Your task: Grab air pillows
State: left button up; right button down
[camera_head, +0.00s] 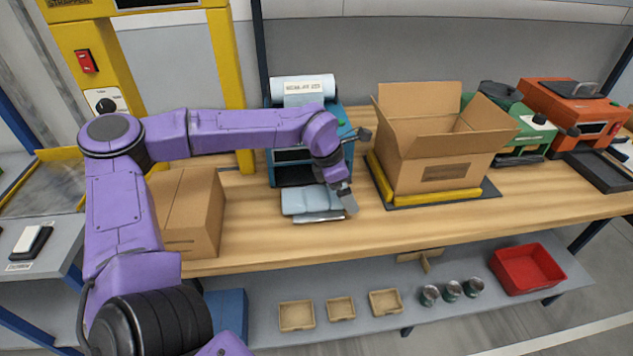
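A small stack of pale blue-grey air pillows (308,202) lies on the wooden bench in front of a blue air pillow machine (346,160). My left gripper (347,200) points down at the right end of the pillows, very close to them. I cannot tell whether it touches them or whether its fingers are apart. The purple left arm reaches across from the left and hides part of the machine. My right gripper is not in view.
An open cardboard box (433,160) stands on a yellow-edged dark mat (487,191) to the right. A closed carton (190,215) stands left of the pillows. Green (515,125) and orange (575,105) machines fill the far right. The bench front is clear.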

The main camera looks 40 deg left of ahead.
pick_arm(q)
jog(key=c, duration=1)
jog(key=shift+o, duration=0.2)
